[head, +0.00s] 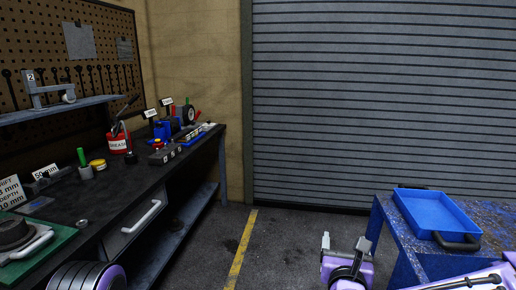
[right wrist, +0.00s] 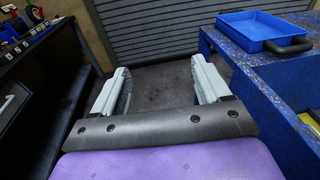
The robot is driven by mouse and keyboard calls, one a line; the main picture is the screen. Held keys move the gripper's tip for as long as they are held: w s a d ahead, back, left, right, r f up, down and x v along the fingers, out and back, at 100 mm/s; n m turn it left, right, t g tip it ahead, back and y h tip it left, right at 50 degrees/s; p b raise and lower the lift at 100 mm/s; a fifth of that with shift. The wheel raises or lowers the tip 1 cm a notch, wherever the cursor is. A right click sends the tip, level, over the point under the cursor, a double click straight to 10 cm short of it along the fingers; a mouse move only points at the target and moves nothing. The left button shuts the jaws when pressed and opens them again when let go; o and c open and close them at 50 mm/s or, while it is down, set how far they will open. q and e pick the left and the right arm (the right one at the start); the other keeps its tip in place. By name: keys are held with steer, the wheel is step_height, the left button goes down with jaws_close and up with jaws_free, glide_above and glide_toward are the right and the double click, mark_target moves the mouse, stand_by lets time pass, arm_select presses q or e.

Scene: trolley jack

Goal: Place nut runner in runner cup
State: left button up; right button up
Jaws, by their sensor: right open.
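I cannot pick out the nut runner for certain in either view. On the left bench in the head view, a small grey cup (head: 86,172) has a green-handled tool (head: 81,156) standing in it. I cannot tell whether these are the runner cup and the nut runner. My right gripper (head: 344,242) is low over the floor aisle, between the bench and the blue table, far from that cup. In the right wrist view my right gripper (right wrist: 160,85) has its two pale fingers wide apart with nothing between them. My left gripper is not in view.
The dark workbench (head: 125,190) carries a red grease tin (head: 118,142), a yellow-lidded tin (head: 97,165) and a green mat (head: 50,251). The blue table (head: 485,215) at right holds a blue tray (head: 433,213) with a black handle. The floor between is clear.

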steer(key=s+a+f+n+g+y, duration=0.1)
steer(key=s+f+n+g+y, duration=0.3)
steer(key=f+n, duration=0.8)
steer(key=s+a+f+n+g, duration=0.1)
steer(key=s+f+n+g, duration=0.1)
steer(key=s+f+n, duration=0.7)
steer(key=s+d+f+n+g+h, duration=0.1)
steer(key=s+d+f+n+g, duration=0.2)
steer(key=s+d+f+n, duration=0.2)
steer(key=s+d+f+n+g+h, duration=0.1)
steer(key=s+d+f+n+g, duration=0.2)
steer(key=s+f, duration=0.9)
steer(key=s+d+n, duration=0.2)
steer(key=d+n, duration=0.1)
steer(key=d, duration=0.1)
steer(key=shift+s+d+g, duration=0.15)
steer(key=shift+d+g, duration=0.15)
steer(key=shift+g, duration=0.1)
steer(key=o, duration=0.5)
steer(key=shift+c, duration=0.2)
steer(key=shift+c, duration=0.3)
